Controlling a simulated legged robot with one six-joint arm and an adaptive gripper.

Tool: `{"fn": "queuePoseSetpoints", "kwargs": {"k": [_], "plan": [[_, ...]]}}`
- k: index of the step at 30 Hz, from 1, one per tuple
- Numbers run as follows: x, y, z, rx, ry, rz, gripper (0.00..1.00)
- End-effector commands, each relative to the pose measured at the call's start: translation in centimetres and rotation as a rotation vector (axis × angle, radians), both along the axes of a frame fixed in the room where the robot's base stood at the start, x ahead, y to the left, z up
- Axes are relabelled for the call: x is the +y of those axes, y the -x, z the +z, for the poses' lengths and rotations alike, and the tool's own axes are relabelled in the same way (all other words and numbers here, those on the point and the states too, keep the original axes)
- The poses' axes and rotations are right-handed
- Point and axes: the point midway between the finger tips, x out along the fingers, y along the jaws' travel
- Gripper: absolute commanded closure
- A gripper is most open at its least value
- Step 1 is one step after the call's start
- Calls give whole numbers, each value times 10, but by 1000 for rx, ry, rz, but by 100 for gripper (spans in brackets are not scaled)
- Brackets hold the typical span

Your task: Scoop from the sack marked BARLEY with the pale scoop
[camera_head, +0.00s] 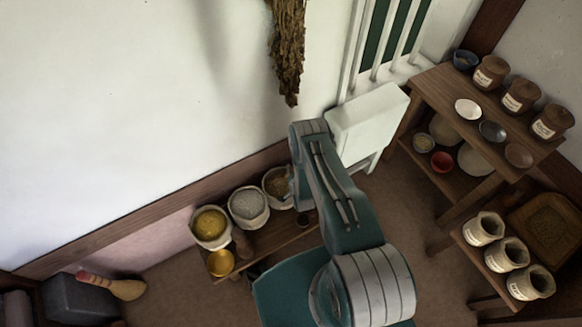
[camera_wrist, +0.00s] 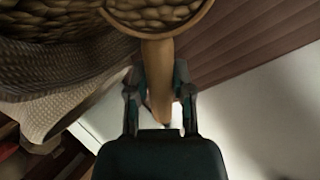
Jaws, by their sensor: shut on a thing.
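In the wrist view my gripper (camera_wrist: 158,82) is shut on the handle of a pale wooden scoop (camera_wrist: 157,55). The scoop's bowl, cut off by the top edge, has brown grain inside its rim. A woven sack (camera_wrist: 75,85) of similar brown grain (camera_wrist: 45,18) fills the upper left, close beside the bowl. In the head view the sack with brown grain (camera_head: 270,197) is the rightmost of three on a low bench, partly hidden by my arm. My gripper cannot be made out there. I can read no BARLEY marking.
Left of it stand a sack of pale grain (camera_head: 247,219) and a sack of yellow grain (camera_head: 208,243). A brass-coloured pot (camera_head: 221,263) sits in front. A dried bunch (camera_head: 288,50) hangs above. Shelves with jars (camera_head: 521,95) and several small labelled sacks (camera_head: 484,229) stand right.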

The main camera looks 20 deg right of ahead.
Motion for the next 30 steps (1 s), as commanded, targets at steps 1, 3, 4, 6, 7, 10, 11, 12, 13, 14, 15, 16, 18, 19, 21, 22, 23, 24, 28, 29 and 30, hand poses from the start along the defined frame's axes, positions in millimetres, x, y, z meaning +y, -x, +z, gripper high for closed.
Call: {"fn": "queuePoseSetpoints", "kwargs": {"k": [1,3,4,6,7,10,11,12,13,14,15,16,18,19,21,22,23,24,28,29,30], "plan": [[0,3,0,1,0,0,100],[0,7,0,0,0,0,100],[1,9,0,0,0,0,100],[0,4,0,40,-3,0,100],[0,3,0,61,-5,0,100],[0,-1,-3,133,-10,0,100],[0,-3,-3,152,-12,0,100],[0,-4,-4,180,-15,0,100],[0,-5,-5,202,-17,0,100],[0,-7,-5,223,-19,0,100],[-1,-9,-7,250,-20,-1,100],[-1,-10,-7,271,-22,0,100],[-1,-13,-9,320,-27,0,100],[-1,-14,-9,340,-28,0,100],[-1,-16,-9,388,-32,0,100],[-1,-17,-9,409,-34,0,100],[-1,-17,-9,430,-36,0,100],[-1,-18,-10,457,-38,0,100],[-2,-22,-10,543,-45,0,100],[-2,-23,-10,562,-47,0,100],[-2,-24,-10,587,-49,0,100]]}}
